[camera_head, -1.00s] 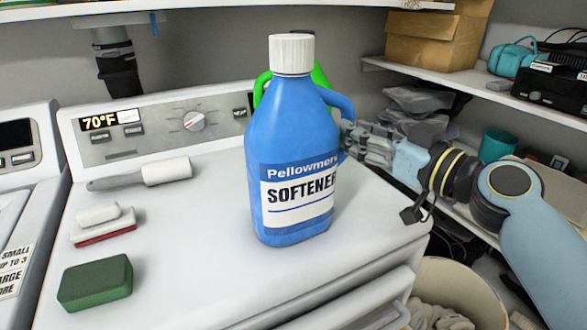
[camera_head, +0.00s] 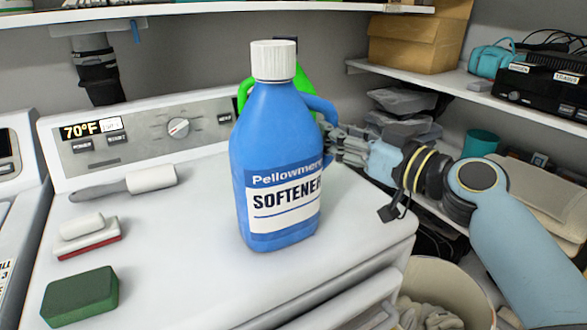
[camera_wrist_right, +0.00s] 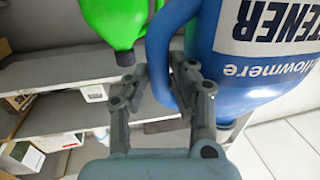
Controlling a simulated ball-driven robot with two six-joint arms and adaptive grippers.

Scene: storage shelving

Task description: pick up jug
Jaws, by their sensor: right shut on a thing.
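The blue jug (camera_head: 277,215), labelled "SOFTENER", has a white cap and a side handle (camera_head: 322,108). It stands upright on the white machine top (camera_head: 185,235). My right gripper (camera_head: 331,143) reaches in from the right and is shut on the jug's handle. In the right wrist view, the fingers (camera_wrist_right: 163,85) lie on both sides of the blue handle, with the jug body (camera_wrist_right: 262,55) to the right. A green jug (camera_head: 305,80) is partly hidden behind the blue one. My left gripper is not in view.
A green sponge (camera_head: 80,296), a brush (camera_head: 88,238) and a lint roller (camera_head: 150,179) lie left of the jug. A control panel (camera_head: 150,134) rises behind. Shelves with a cardboard box (camera_head: 415,42) stand at right. A shelf edge (camera_head: 200,9) runs above.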

